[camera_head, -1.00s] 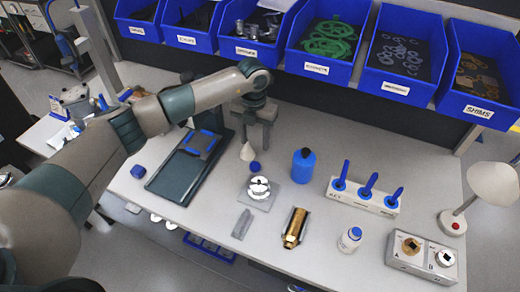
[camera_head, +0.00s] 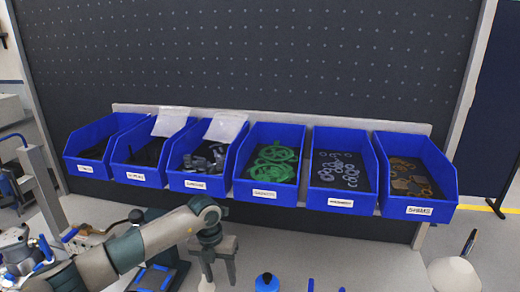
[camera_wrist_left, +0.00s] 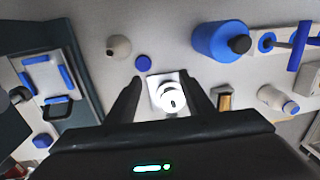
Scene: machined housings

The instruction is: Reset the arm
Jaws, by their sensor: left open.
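My left arm (camera_head: 120,255) reaches in from the left in the head view, low in the picture. My left gripper (camera_head: 218,272) points down over the bench, in front of the row of blue bins. In the left wrist view my left gripper (camera_wrist_left: 168,92) has its two dark fingers apart. A shiny round metal part (camera_wrist_left: 172,98) on a light square plate shows below and between them; the fingers do not visibly touch it. My right arm is not in view.
Blue bins, including a green-ring bin (camera_head: 270,165) and the shims bin (camera_head: 415,180), line the back below a dark pegboard (camera_head: 260,60). A blue bottle (camera_wrist_left: 220,42), a white bottle (camera_wrist_left: 275,98) and a dark tray (camera_wrist_left: 75,50) lie around the gripper. A lamp (camera_head: 455,274) stands right.

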